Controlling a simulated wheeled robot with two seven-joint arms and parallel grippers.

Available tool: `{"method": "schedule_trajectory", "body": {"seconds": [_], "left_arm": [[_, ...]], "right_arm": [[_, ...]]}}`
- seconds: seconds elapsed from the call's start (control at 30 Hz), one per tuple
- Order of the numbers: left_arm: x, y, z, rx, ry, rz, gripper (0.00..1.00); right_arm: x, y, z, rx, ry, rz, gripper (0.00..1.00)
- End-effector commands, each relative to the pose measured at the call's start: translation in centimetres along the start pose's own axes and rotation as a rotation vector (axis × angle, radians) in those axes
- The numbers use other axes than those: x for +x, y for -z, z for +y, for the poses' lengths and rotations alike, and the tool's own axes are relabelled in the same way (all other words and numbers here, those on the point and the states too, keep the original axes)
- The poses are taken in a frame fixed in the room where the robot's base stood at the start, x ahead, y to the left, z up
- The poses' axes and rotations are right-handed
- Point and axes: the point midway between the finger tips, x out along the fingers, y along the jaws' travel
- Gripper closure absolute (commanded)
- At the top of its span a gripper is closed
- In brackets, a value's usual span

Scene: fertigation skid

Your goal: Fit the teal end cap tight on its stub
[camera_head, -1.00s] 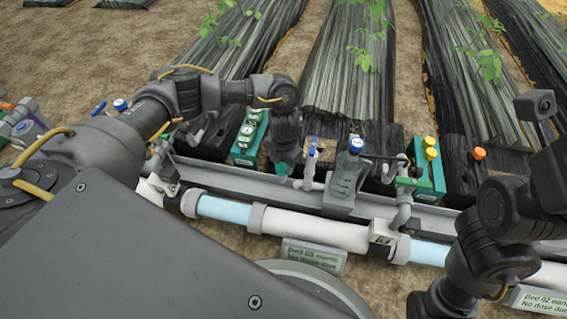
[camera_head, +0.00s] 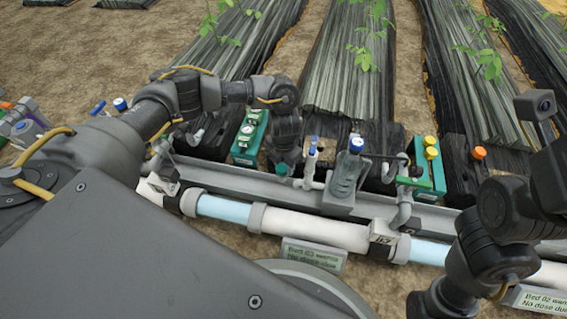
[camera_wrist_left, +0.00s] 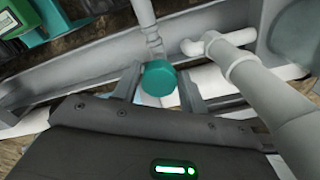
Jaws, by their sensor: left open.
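The teal end cap (camera_wrist_left: 160,78) sits between the two fingers of my left gripper (camera_wrist_left: 158,88) in the left wrist view. The fingers are open, one on each side of the cap. A pale grey pipe (camera_wrist_left: 151,32) runs up to the cap's far side; the stub's end is hidden, so I cannot tell how tightly the cap sits. In the head view the cap (camera_head: 282,170) is a small teal spot below my left wrist, near the grey channel, and the fingers are mostly hidden. My right arm is at the right edge; its gripper is out of frame.
A thicker grey elbow pipe (camera_wrist_left: 240,62) stands close to the right of the gripper. A blue-capped bottle (camera_head: 350,174) in a grey holder and a blue-topped valve (camera_head: 312,150) are nearby. Green boxes (camera_head: 250,136) stand left and right. A white main pipe (camera_head: 315,230) runs in front.

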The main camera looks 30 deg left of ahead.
Motion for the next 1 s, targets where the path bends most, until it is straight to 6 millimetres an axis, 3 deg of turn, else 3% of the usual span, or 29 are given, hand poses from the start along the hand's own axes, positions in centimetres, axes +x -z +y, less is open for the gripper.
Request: {"method": "schedule_trajectory", "body": {"seconds": [0.23,0.37,0.57,1.0], "left_arm": [[0.1,0.0,0.0,0.000,0.000,0.000,0.57],[0.1,0.0,0.0,0.000,0.000,0.000,0.74],[0.2,0.0,0.0,0.018,0.000,-0.001,0.74],[0.4,0.0,0.1,0.280,-0.002,-0.001,0.74]], "right_arm": [[0.0,0.0,0.0,0.000,0.000,0.000,0.37],[0.0,0.0,0.0,0.000,0.000,0.000,0.37],[-0.3,0.1,0.0,0.000,0.000,-0.002,0.37],[-2.2,0.5,-0.3,0.000,0.000,0.000,0.37]]}}
